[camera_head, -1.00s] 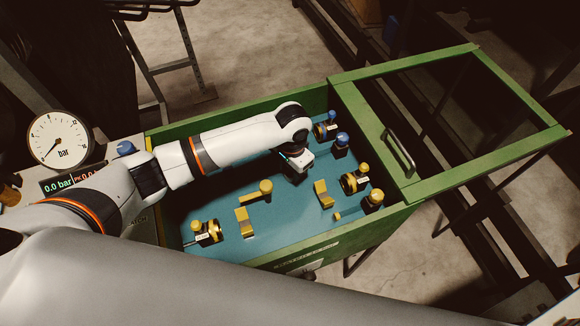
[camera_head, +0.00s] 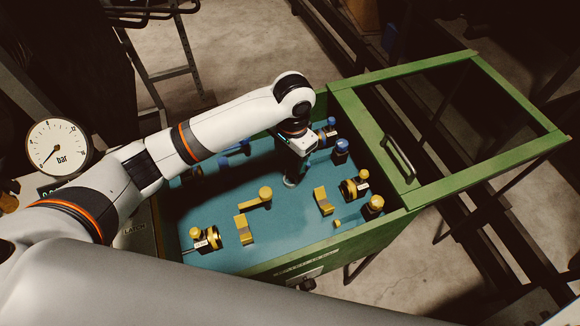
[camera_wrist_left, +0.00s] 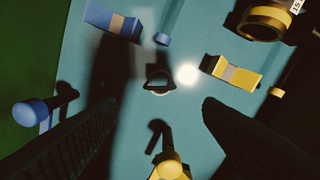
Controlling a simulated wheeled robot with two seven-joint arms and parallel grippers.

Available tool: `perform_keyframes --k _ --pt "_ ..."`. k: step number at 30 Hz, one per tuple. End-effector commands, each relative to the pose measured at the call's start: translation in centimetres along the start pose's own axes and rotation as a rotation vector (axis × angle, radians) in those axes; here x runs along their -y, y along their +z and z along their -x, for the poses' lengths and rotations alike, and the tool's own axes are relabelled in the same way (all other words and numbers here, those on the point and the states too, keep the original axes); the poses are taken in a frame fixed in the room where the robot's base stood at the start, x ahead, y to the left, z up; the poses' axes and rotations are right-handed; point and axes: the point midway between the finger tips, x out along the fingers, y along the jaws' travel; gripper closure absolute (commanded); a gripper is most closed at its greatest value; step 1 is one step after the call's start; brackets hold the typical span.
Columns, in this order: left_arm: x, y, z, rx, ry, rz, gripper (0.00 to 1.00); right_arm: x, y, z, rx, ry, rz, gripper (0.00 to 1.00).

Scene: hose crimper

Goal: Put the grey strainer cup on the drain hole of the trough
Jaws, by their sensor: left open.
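The trough is a green-walled box with a blue floor (camera_head: 225,205). My left gripper (camera_head: 292,180) reaches down over its middle, toward the back. In the left wrist view its two dark fingers (camera_wrist_left: 158,106) are wide apart with nothing between them. Beyond the fingertips, a small dark ring-like shape with a pale lower rim (camera_wrist_left: 159,90) shows on the blue floor. I cannot tell whether it is the grey strainer cup, the drain hole, or one on the other. In the head view my gripper hides that spot. My right gripper is not in view.
Yellow blocks (camera_head: 322,201) and yellow-knobbed fittings (camera_head: 374,204) stand along the trough's near side, with a yellow lever (camera_head: 264,194) between. Blue fittings (camera_head: 341,148) stand along the far side. A green lid frame (camera_head: 470,190) with a handle extends right. A gauge (camera_head: 58,147) stands left.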

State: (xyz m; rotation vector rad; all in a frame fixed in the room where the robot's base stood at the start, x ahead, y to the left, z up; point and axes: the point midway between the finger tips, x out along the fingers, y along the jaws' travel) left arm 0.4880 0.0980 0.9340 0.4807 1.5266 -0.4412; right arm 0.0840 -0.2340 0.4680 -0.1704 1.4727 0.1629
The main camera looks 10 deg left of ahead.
Motion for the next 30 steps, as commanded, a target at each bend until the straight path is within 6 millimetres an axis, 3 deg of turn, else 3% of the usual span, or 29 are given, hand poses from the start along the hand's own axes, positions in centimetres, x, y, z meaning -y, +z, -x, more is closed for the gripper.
perform_keyframes --k 3,8,30 --pt "0.0 0.1 1.8 0.002 -0.001 0.0 0.39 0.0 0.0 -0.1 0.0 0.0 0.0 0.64" --pt "0.0 0.0 2.9 0.0 -0.001 0.0 0.39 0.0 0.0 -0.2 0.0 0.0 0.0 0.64" --pt "0.1 0.0 3.0 -0.002 -0.001 0.0 0.39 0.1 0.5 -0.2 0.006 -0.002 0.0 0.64"
